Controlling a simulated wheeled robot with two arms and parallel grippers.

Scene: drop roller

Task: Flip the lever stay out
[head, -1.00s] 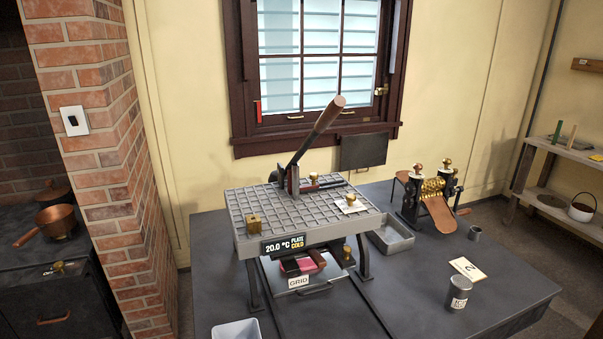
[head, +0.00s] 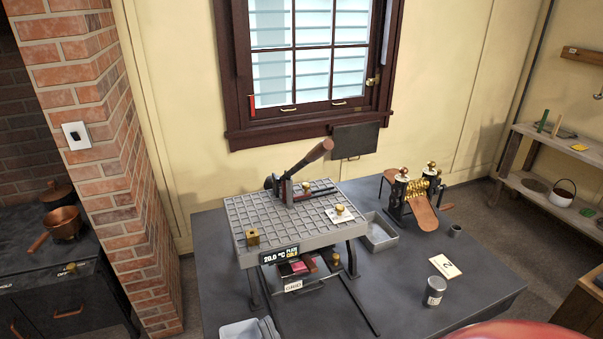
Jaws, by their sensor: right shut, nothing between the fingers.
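The long lever (head: 308,165) with a brown wooden end rises at a slant to the right from the back of the gridded plate (head: 262,211). Its dark pivot bracket (head: 286,190) stands at the plate's rear edge. The stay is too small to pick out for sure near this bracket. A red rounded shape (head: 530,331) at the bottom right edge seems to be part of my right arm. It is well apart from the lever. No fingers show clearly, and my left gripper is not in view.
A brass-rollered machine (head: 423,200) and a metal tray (head: 377,232) stand right of the plate. A labelled tin (head: 434,291) and a card (head: 446,267) lie nearer on the dark table (head: 480,285). A pale bin (head: 243,331) is at the front left.

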